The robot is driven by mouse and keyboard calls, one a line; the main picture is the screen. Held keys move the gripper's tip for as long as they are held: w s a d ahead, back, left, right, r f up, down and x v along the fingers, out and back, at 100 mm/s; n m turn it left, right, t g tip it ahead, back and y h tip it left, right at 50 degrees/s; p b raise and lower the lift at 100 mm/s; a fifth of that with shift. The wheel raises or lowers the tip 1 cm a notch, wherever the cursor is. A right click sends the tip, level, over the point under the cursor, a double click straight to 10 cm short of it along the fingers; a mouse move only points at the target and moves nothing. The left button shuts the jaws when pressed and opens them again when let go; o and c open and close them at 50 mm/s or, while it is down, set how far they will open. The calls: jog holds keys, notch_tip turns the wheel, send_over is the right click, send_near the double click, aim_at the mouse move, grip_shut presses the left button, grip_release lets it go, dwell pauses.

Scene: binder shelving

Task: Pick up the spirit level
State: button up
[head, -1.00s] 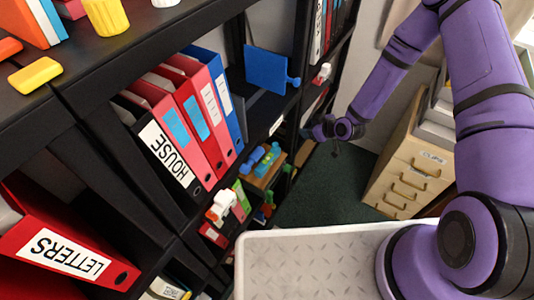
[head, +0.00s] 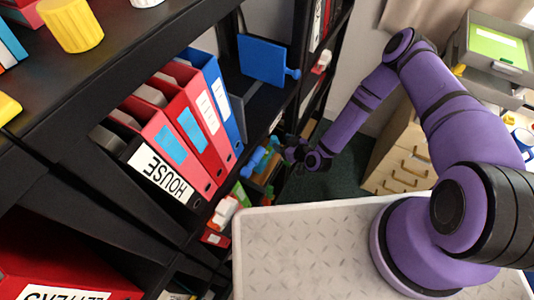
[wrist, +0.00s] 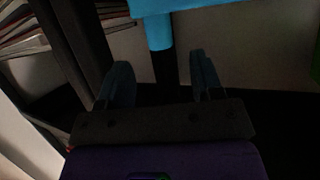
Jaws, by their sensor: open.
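I cannot clearly make out a spirit level in either view. My gripper (head: 290,151) is at the right edge of the lower shelf, close to a small blue object (head: 256,158) there. In the wrist view my gripper (wrist: 163,80) is open, its two bluish fingers apart with nothing between them that I can see held. A light blue post (wrist: 158,32) under a blue panel (wrist: 195,6) lies ahead between the fingers. The wrist view is dark, and I cannot tell whether anything touches the fingers.
Black shelving (head: 120,70) fills the left, with red binders (head: 190,115), a blue binder (head: 222,95) and a blue board (head: 262,59) on it. A wooden drawer cabinet (head: 405,160) stands at the right. Green floor shows between them.

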aim_at(272, 137)
jog(key=shift+x, duration=3.85)
jog(key=shift+f, duration=0.15)
jog(key=shift+c, duration=0.3)
jog(key=shift+s, duration=0.1)
grip_shut()
jog(key=shift+r, duration=0.5)
jog(key=r, duration=0.1)
jog(key=s+r, duration=0.1)
jog(key=shift+d+r, duration=0.1)
jog(key=shift+r, duration=0.2)
jog(key=s+d, duration=0.2)
jog(key=s, duration=0.5)
jog(key=s+d+r, duration=0.1)
jog(key=s, duration=0.6)
jog(key=shift+s+d+r, duration=0.25)
jog(key=shift+d, duration=0.1)
